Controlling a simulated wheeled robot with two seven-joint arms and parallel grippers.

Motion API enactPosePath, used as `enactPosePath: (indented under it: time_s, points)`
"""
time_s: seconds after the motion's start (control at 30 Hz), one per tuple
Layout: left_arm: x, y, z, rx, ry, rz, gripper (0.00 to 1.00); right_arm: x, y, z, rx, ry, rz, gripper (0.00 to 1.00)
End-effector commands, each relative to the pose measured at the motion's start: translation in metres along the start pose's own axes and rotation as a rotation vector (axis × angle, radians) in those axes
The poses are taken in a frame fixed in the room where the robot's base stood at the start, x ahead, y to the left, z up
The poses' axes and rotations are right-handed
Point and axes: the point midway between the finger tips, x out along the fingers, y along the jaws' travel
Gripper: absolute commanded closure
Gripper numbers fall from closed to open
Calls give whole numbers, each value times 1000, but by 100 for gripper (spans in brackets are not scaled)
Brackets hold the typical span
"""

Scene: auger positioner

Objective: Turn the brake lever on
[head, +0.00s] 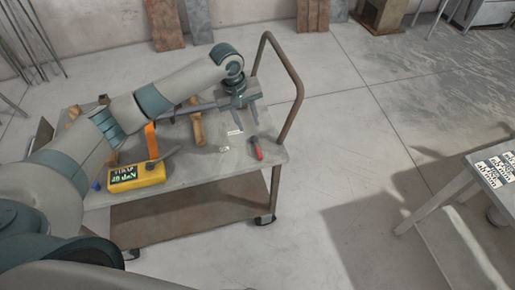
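No brake lever can be made out clearly in the head view. A metal cart (225,172) with a brown tubular handle (291,75) stands in front of me. One of its casters (265,219) shows at the near right corner, too small to tell a lever on it. My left arm reaches over the cart from the left. My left gripper (243,118) points down above the right part of the cart top, its fingers apart and nothing seen between them. My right gripper is out of view.
On the cart top lie a yellow device (137,176) with a display, a red-handled tool (256,149), a wooden-handled tool (197,128) and an orange item (151,139). A table (478,172) with printed markers stands at right. The floor between is clear.

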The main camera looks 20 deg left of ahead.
Motion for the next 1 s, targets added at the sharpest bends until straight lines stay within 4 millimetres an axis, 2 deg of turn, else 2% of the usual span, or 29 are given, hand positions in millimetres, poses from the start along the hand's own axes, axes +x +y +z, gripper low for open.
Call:
enactPosePath:
  time_s: [0.27, 0.8, 1.0]
  points:
    - [31, 0, 1, -1, -2, -2, 68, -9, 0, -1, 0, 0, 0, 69]
    - [127, 0, 1, -2, -2, -3, 68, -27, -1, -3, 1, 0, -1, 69]
    - [154, 0, 0, -1, -1, -1, 68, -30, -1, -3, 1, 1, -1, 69]
